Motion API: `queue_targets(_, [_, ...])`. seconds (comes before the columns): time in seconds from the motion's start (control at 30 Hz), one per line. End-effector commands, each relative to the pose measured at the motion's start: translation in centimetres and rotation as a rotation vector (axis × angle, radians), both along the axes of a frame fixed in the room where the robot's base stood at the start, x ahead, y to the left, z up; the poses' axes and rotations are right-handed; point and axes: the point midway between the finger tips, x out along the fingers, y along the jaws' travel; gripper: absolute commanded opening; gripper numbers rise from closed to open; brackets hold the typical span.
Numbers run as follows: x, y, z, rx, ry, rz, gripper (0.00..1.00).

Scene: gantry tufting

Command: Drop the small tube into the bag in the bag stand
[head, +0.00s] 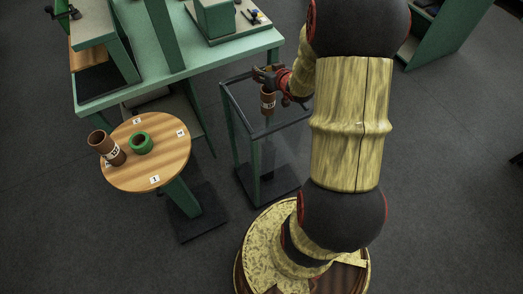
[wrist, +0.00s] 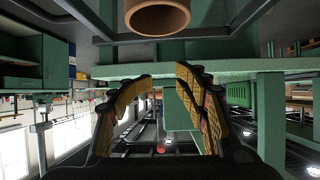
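The small brown tube (head: 267,101) with a white label band is upright just below my gripper (head: 270,80), within the top frame of the bag stand (head: 255,170). The stand has green posts and a dark frame; a clear bag seems to hang in it, hard to make out. In the wrist view my gripper (wrist: 163,105) has its two fingers spread with nothing between them. The tube (wrist: 158,32) shows at the top edge with its open end toward the camera, apart from the fingers. Dark bars of the bag stand (wrist: 90,27) show beside it.
A green workbench (head: 185,65) stands behind the bag stand. Open floor lies to the right.

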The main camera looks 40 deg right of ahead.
Motion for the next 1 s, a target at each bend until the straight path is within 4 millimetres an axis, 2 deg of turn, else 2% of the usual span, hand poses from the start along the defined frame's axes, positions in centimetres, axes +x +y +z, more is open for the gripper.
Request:
queue_targets(0.3, [0.0,0.0,0.0,0.000,0.000,0.000,0.63])
queue_targets(0.67, [-0.3,0.1,0.2,0.000,0.000,-0.001,0.63])
queue_targets(0.77, [-1.1,0.3,0.8,-0.002,-0.002,0.000,0.63])
queue_targets(1.0, [-5.1,1.4,3.0,-0.002,-0.002,-0.003,0.63])
